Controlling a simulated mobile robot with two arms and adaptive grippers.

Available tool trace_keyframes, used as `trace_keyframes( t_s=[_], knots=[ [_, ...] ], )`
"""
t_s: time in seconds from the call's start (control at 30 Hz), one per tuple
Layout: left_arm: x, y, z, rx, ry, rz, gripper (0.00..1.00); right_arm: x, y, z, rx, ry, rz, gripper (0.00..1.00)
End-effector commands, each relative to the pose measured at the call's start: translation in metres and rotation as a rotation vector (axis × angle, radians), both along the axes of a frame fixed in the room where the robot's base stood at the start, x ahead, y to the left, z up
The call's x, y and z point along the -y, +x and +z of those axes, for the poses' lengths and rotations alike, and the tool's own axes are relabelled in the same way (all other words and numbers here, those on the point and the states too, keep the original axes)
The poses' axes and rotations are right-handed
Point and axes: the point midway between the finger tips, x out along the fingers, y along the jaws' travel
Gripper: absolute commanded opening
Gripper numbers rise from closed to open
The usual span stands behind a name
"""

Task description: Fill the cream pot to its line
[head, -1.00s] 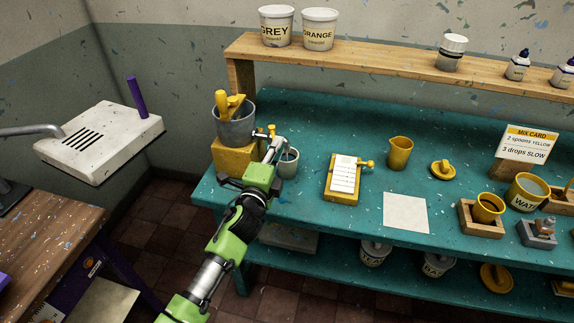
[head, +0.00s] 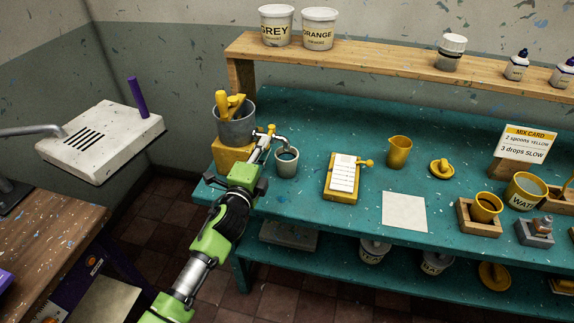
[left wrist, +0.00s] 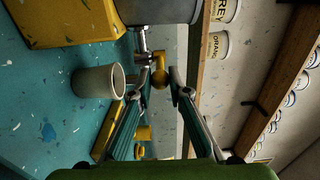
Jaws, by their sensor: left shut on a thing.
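The cream pot (head: 286,166) is a small pale, upright pot on the teal bench, under the tap spout (head: 282,141). Its open mouth shows a blue-grey inside in the head view; its line and level cannot be made out. It also shows in the left wrist view (left wrist: 95,82). The tap comes out of a grey tank (head: 236,130) on a yellow block (head: 232,154). My left gripper (head: 263,143) is at the tap, beside the pot. In the left wrist view its fingers (left wrist: 159,82) are shut on the yellow tap handle (left wrist: 158,66). My right gripper is out of view.
A mix card (head: 527,143) and water pot (head: 524,190) stand farther right. A wooden shelf (head: 380,61) runs behind.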

Motion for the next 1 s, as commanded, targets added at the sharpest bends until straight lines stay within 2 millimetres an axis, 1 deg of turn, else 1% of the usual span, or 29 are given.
trace_keyframes(
  t_s=[0.03, 0.1, 0.57, 0.6, 0.67, 0.7, 1.0],
  knots=[
    [-0.0058, 0.0019, -0.0008, -0.002, 0.003, 0.007, 0.03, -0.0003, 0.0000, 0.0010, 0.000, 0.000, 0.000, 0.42],
    [-0.0084, 0.0027, -0.0009, -0.002, 0.003, 0.006, 0.04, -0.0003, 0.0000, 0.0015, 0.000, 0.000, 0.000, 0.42],
    [-0.0119, 0.0039, -0.0012, -0.003, 0.003, 0.008, 0.03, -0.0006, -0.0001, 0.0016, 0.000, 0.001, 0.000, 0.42],
    [-0.0121, 0.0040, -0.0011, -0.003, 0.003, 0.008, 0.20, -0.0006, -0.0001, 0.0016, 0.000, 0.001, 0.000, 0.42],
    [-0.0119, 0.0039, -0.0012, -0.003, 0.003, 0.008, 0.35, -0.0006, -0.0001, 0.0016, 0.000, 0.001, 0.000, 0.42],
    [-0.0114, 0.0038, -0.0011, -0.002, 0.003, 0.007, 0.37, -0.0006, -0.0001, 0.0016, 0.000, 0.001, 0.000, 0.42],
    [-0.0089, 0.0026, -0.0005, -0.001, 0.001, 0.002, 0.37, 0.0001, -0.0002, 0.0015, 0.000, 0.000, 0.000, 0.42]
  ],
)
